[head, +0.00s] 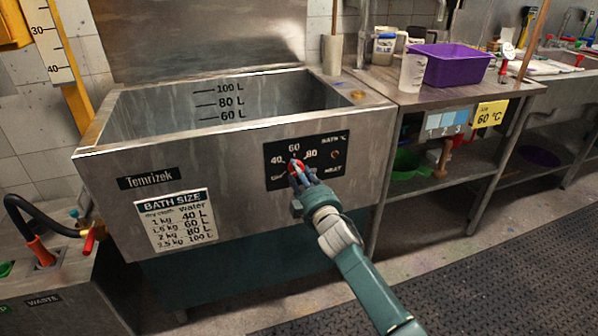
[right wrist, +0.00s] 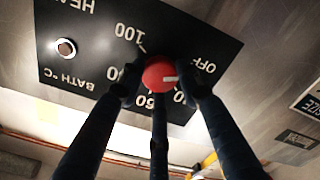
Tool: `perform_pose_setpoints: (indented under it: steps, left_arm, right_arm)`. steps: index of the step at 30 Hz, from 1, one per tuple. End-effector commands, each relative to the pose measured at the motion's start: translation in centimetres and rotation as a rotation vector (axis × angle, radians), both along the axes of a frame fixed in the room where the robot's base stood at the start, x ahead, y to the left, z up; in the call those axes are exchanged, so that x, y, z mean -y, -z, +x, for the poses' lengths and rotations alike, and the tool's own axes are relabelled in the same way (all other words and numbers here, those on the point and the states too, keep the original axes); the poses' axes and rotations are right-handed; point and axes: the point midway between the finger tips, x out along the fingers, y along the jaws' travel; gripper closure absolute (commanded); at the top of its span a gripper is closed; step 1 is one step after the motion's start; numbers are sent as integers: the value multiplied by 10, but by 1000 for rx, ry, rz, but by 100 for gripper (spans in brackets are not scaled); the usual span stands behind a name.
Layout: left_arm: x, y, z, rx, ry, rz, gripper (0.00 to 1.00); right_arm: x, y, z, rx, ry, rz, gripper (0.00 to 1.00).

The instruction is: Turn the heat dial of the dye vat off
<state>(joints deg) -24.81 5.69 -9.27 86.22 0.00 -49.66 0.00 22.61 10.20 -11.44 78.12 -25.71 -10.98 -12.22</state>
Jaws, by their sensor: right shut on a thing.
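The dye vat (head: 235,150) is a grey steel tank with a black control panel (head: 326,149) on its front. The red heat dial (head: 294,167) is mostly hidden by my right gripper (head: 300,174) in the head view. In the right wrist view the panel (right wrist: 85,45) appears upside down. There the round red dial (right wrist: 157,72) sits between the dark fingers of my right gripper (right wrist: 160,88), which are shut on it. Its white mark points right, between OFF and 40. My left gripper is out of view.
A round indicator (head: 335,155) sits on the panel right of the dial. A steel bench (head: 385,88) with a purple tub (head: 450,66) stands to the right. A hose (head: 40,222) with a red-handled tap is at left. The floor in front is clear.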

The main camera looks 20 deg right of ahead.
Motion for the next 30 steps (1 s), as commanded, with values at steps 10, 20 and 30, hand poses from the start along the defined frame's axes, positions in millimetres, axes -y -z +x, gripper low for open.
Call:
perform_pose_setpoints:
  steps: [10,20,30]
  left_arm:
    - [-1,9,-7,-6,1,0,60]
    - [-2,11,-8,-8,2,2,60]
    - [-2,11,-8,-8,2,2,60]
  right_arm:
    - [3,9,-1,-11,5,-145,92]
    - [4,9,-1,-10,6,-173,92]
    - [4,8,-1,-10,7,-171,47]
